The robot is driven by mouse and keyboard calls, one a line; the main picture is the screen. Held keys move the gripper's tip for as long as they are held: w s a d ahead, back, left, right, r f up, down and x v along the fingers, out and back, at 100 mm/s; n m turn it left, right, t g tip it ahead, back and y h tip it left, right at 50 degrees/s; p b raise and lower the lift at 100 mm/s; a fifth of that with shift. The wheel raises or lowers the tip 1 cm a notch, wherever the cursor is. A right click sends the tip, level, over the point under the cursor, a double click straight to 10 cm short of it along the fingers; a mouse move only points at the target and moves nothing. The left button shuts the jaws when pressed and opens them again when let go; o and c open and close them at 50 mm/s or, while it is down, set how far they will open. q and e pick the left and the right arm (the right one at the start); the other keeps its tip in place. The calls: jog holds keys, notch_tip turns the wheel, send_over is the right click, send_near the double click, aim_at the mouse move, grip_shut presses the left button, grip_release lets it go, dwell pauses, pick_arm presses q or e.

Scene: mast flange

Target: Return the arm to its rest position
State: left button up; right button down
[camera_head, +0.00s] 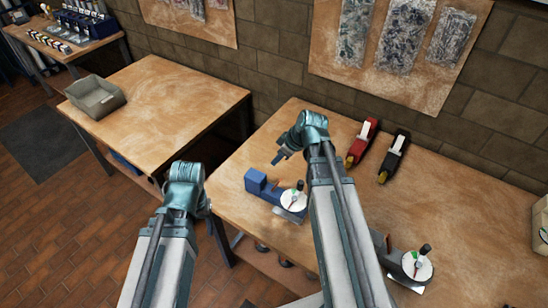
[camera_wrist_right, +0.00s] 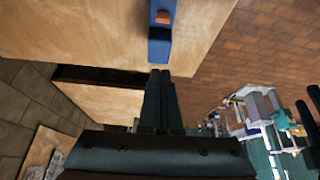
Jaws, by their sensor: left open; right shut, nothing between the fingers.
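My right arm reaches over the near workbench (camera_head: 460,215). Its gripper (camera_head: 278,158) is above the bench top, just beyond a blue device with a white dial (camera_head: 262,186). In the right wrist view its two dark fingers (camera_wrist_right: 160,75) are together with nothing between them. Part of the blue device (camera_wrist_right: 160,18) shows beyond the fingertips. My left arm is raised at the bench's left end in the head view, its fingers hidden there. In the right wrist view the left gripper's dark fingers (camera_wrist_right: 308,118) show apart at the right edge.
A red tool (camera_head: 362,144) and a black tool (camera_head: 394,156) lie at the bench's back. A grey device with a dial (camera_head: 408,263) stands at the front, partly behind my right arm. Another table (camera_head: 165,105) holds a grey bin (camera_head: 95,96). A brick wall stands behind.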

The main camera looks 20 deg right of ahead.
dwell(0.3)
jog(key=s+a+f+m+g+h+b, duration=0.1)
jog(key=s+a+f+m+g+h, duration=0.1)
jog(key=s+a, duration=0.5)
jog(key=s+a+f+m+g+h+b, duration=0.1)
jog(key=s+a+f+m+g+h, duration=0.1)
jog(key=s+a, duration=0.6)
jog(key=shift+a+f+h, duration=0.15)
jog(key=shift+a+h, duration=0.35)
jog(key=shift+a, duration=0.15)
